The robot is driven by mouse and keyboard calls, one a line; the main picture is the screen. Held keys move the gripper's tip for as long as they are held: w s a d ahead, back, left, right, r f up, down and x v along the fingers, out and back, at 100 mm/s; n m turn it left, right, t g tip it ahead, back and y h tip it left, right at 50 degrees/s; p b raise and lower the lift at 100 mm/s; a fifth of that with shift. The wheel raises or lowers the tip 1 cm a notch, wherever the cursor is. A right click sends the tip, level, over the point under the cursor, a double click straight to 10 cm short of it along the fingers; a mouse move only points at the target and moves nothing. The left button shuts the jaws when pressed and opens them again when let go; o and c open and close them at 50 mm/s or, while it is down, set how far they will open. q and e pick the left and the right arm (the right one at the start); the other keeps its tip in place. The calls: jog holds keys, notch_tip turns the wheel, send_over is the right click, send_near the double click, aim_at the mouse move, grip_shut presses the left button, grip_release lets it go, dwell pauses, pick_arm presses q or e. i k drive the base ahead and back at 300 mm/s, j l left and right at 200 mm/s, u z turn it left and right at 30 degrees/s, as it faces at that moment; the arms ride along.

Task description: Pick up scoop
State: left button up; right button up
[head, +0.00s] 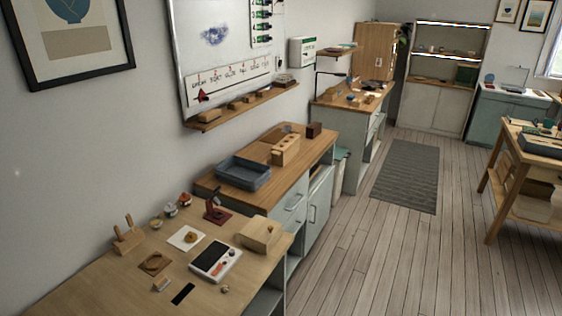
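I cannot pick out the scoop for certain at this size. On the near wooden worktop (85,290), a wooden holder (128,241) stands at the left with upright handles in it; what tools they belong to is too small to tell. A small greenish-brown item (225,289) lies near the front edge, its shape unclear. Neither of my grippers is in view.
The near worktop also holds small jars (171,210), a dark red stand (215,211), a white-and-black device (216,261), a wooden box (261,233) and a black strip (183,294). A grey tray (243,172) sits on the farther counter. The floor (375,265) at right is clear.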

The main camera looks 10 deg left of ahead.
aim_at(116, 228)
jog(key=u, duration=0.75)
